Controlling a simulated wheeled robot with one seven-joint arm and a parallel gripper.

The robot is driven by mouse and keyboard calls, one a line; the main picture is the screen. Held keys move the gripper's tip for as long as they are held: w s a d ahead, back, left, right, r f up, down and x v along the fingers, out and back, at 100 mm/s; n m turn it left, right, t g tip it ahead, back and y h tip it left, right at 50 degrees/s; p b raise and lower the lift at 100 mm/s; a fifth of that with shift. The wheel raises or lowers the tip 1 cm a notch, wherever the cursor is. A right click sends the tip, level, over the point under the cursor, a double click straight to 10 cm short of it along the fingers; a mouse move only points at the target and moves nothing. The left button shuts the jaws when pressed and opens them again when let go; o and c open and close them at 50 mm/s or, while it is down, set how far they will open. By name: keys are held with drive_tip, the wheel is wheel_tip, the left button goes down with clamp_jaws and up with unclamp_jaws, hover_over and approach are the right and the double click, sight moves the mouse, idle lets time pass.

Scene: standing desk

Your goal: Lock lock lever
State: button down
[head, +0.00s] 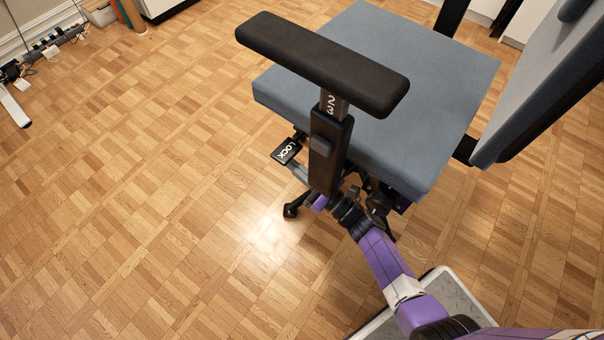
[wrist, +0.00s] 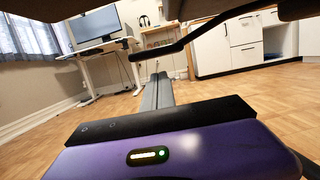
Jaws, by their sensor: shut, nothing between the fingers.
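The lock lever (head: 287,151) is a black paddle marked LOCK, sticking out from under the left side of the chair's seat. In the wrist view, a thin black bent rod with a flat end, seemingly this lever (wrist: 182,45), crosses above my fingers. My gripper (head: 293,165) is shut and empty, its grey fingers just below the lever paddle in the head view. The fingers also show in the wrist view (wrist: 160,78), pointing forward. The armrest post hides part of my gripper. I cannot tell whether the fingers touch the lever.
The office chair has a blue-grey seat (head: 420,70), a black armrest (head: 320,62) above my gripper, and a backrest (head: 545,75) at right. Wooden floor (head: 130,200) is clear to the left. A white desk (wrist: 100,46) and white cabinets (wrist: 235,45) stand farther off.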

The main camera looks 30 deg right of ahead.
drive_tip(key=shift+r, duration=0.85)
drive_tip(key=shift+r, duration=0.1)
